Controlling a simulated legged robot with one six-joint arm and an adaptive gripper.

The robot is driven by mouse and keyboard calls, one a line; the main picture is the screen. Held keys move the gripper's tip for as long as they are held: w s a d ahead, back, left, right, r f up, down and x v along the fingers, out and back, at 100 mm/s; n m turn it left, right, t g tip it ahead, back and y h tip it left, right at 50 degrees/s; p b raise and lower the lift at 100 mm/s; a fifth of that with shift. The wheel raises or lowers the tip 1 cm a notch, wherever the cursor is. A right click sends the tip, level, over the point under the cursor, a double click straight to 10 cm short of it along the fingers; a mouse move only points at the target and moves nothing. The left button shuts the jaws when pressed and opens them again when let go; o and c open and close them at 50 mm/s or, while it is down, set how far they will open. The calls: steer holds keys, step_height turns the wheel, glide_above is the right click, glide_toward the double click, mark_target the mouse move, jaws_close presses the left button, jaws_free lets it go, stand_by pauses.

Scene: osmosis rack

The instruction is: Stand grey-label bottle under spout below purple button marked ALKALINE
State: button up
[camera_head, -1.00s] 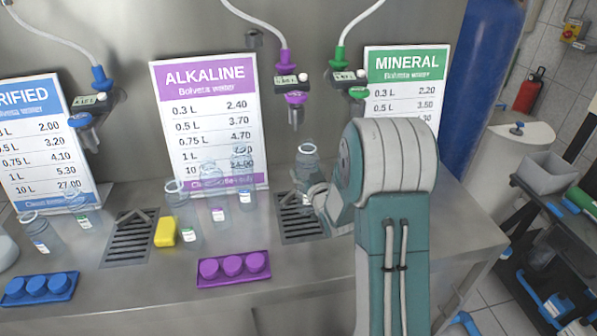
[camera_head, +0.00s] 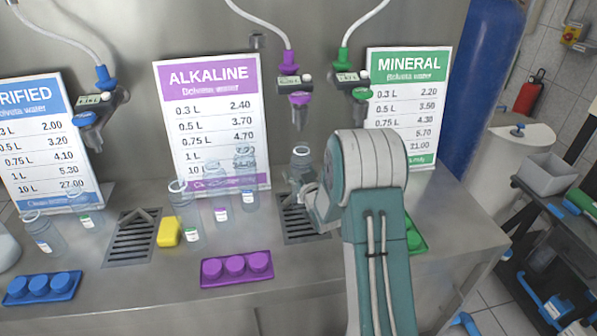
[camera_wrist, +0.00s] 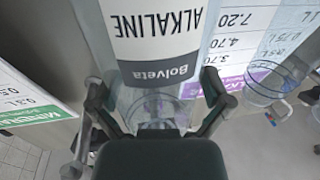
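The grey-label bottle (camera_head: 301,160) is clear and looks upright over the drain grate, beneath the purple spout (camera_head: 299,100) between the ALKALINE and MINERAL signs. In the wrist view the bottle (camera_wrist: 157,50) fills the upper middle; its label reads Bolveta ALKALINE with a dark grey band. My gripper (camera_wrist: 155,97) has a finger on each side of the bottle and looks shut on it. In the head view my gripper (camera_head: 306,190) is partly hidden by my arm. Whether the bottle's base touches the grate is hidden. The purple button's marking is too small to read.
Several clear bottles (camera_head: 186,215) stand left of the grate (camera_head: 297,228). A yellow sponge (camera_head: 169,232), a purple cap tray (camera_head: 237,270) and a blue cap tray (camera_head: 42,288) lie on the counter. A green tray (camera_head: 415,237) shows right of my arm.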

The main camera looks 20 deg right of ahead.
steer(key=shift+a, duration=0.15)
steer(key=shift+s, duration=0.2)
steer(key=s, duration=1.2)
steer(key=s+a+r+g+h, duration=0.1)
steer(key=s+a+r+g, duration=0.2)
steer(key=r, duration=0.2)
steer(key=s+a+r+g, duration=0.3)
steer(key=s+r, duration=0.1)
steer(key=r, duration=0.2)
steer(key=s+a+r+g, duration=0.2)
steer(key=s+a+g, duration=0.1)
steer(key=s, duration=0.7)
steer(key=s+a+r+g+y, duration=0.1)
steer(key=s+a+g, duration=0.2)
steer(key=s, duration=0.8)
steer(key=shift+a+r, duration=0.35)
steer(key=shift+a, duration=0.2)
steer(key=shift+w, duration=0.1)
steer(key=shift+c, duration=0.3)
